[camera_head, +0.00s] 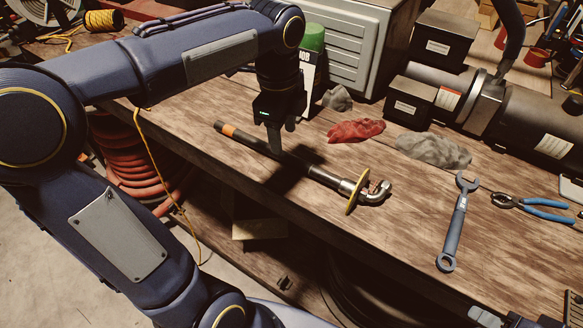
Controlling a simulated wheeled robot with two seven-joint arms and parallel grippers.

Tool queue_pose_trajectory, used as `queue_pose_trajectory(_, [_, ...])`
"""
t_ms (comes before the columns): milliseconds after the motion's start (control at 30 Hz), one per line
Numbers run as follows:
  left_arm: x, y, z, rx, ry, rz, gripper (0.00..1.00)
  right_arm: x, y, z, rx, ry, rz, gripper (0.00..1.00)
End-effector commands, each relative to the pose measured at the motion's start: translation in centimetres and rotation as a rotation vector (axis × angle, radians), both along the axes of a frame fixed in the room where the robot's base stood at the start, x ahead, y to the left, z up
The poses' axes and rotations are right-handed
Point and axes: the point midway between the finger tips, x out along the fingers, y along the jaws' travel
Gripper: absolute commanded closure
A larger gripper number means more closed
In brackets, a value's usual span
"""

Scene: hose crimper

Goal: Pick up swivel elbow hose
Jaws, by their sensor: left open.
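The swivel elbow hose (326,177) lies across the wooden workbench near its front edge. It is a dark hose with an orange band near its left end. A metal elbow fitting with a yellow disc is at its right end. My left gripper (275,140) points down over the left half of the hose, with its fingers close to it. I cannot tell from this view whether the fingers touch the hose. Part of the hose behind the fingers is hidden.
A red cloth (356,130) and a grey cloth (433,150) lie behind the hose. A wrench (458,222) and blue-handled pliers (535,206) lie to the right. A large dark machine (489,105) stands at the back right. The bench between the hose and wrench is clear.

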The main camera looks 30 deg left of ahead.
Motion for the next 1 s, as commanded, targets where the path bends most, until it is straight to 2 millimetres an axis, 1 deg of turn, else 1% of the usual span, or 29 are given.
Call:
queue_pose_trajectory(33, [0.9, -0.1, -0.6, 0.014, 0.014, -0.064, 0.52, 0.0, 0.0, -0.6, 0.0, 0.0, 0.0, 0.56])
queue_pose_trajectory(100, [1.5, -0.1, -0.8, 0.026, 0.028, -0.123, 0.52, 0.0, 0.0, -0.7, 0.0, 0.0, 0.0, 0.56])
queue_pose_trajectory(167, [1.7, -0.1, -1.3, 0.031, 0.034, -0.147, 0.52, 0.0, 0.0, -0.8, 0.0, 0.0, 0.0, 0.56])
queue_pose_trajectory(433, [1.6, 0.1, -4.2, 0.031, 0.035, -0.151, 0.52, 0.0, 0.0, -0.9, 0.0, 0.0, 0.0, 0.56])
queue_pose_trajectory(600, [1.4, 0.2, -6.9, 0.03, 0.036, -0.15, 0.52, 0.0, 0.0, -1.1, 0.0, 0.0, 0.0, 0.56])
queue_pose_trajectory(700, [1.4, 0.2, -7.9, 0.031, 0.035, -0.15, 0.52, 0.0, 0.0, -1.1, 0.0, 0.0, 0.0, 0.56])
queue_pose_trajectory(800, [1.4, 0.2, -8.3, 0.03, 0.031, -0.149, 0.52, 0.0, 0.0, -1.1, 0.0, 0.0, 0.0, 0.56])
queue_pose_trajectory(967, [1.4, 0.2, -8.3, 0.03, 0.031, -0.149, 0.52, 0.0, 0.0, -1.1, 0.0, 0.0, 0.0, 0.56])
queue_pose_trajectory(1000, [1.4, 0.2, -8.3, 0.03, 0.031, -0.148, 0.53, 0.0, 0.0, -1.1, 0.0, 0.0, 0.0, 0.56])
